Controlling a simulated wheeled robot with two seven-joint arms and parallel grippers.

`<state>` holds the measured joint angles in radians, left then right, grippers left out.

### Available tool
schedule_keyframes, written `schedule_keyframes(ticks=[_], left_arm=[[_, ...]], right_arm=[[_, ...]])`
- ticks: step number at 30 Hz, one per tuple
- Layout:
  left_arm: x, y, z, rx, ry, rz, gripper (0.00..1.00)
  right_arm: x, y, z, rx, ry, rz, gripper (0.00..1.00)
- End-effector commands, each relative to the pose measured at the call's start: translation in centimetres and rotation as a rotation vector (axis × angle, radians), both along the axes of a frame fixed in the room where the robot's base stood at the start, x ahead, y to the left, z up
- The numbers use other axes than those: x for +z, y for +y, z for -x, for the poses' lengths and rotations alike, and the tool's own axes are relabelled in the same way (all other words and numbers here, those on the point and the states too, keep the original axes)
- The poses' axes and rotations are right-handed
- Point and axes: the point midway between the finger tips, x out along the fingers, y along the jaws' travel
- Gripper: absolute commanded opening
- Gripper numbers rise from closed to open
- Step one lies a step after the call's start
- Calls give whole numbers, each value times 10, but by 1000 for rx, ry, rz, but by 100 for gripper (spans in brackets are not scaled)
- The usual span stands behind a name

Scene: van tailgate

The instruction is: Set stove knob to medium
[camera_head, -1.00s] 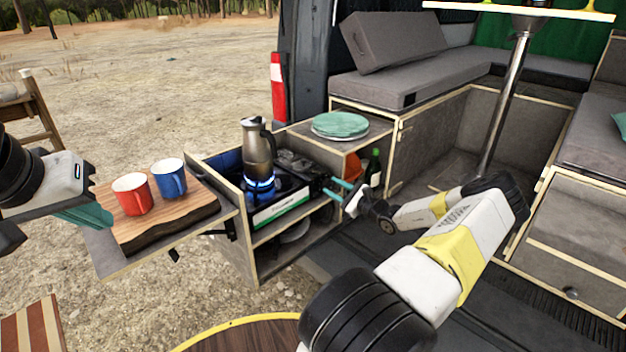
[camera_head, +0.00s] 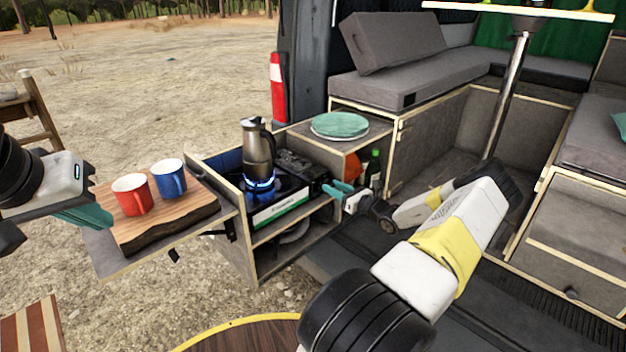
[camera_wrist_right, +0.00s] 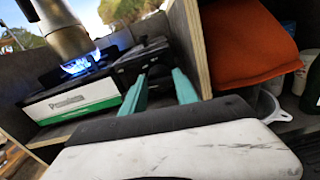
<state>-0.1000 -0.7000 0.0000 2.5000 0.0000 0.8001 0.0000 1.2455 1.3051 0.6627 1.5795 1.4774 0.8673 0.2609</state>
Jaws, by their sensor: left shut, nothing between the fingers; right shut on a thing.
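The camping stove (camera_head: 281,209) sits in the pull-out kitchen box, with its white and green front panel facing out. It also shows in the wrist view (camera_wrist_right: 75,103). The wrist view shows these fingers (camera_wrist_right: 160,78) around a small part there, the stove knob, which is too hidden to make out clearly. My left gripper (camera_head: 85,217) is shut and empty, left of the mugs.
A red mug (camera_head: 132,196) and a blue mug (camera_head: 169,180) stand on a wooden board (camera_head: 167,228) on the side shelf. Green plates (camera_head: 340,125) lie on the box top. A wooden partition (camera_wrist_right: 188,40) and an orange item (camera_wrist_right: 247,45) are close to my right gripper.

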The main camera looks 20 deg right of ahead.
Motion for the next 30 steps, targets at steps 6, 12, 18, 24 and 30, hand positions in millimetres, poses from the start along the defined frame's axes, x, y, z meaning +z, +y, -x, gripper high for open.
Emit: schedule_keyframes(ticks=[6,12,18,24,30], left_arm=[[0,0,0,0,0,0,0],[0,0,0,0,0,0,0],[0,0,0,0,0,0,0],[0,0,0,0,0,0,0],[0,0,0,0,0,0,0]], right_arm=[[0,-1,0,-1,60,-147,0],[0,-2,-1,-1,98,-240,0],[0,-2,-1,-1,118,-288,0],[0,-2,-1,-1,124,-301,0],[0,-2,-1,-1,124,-301,0]])
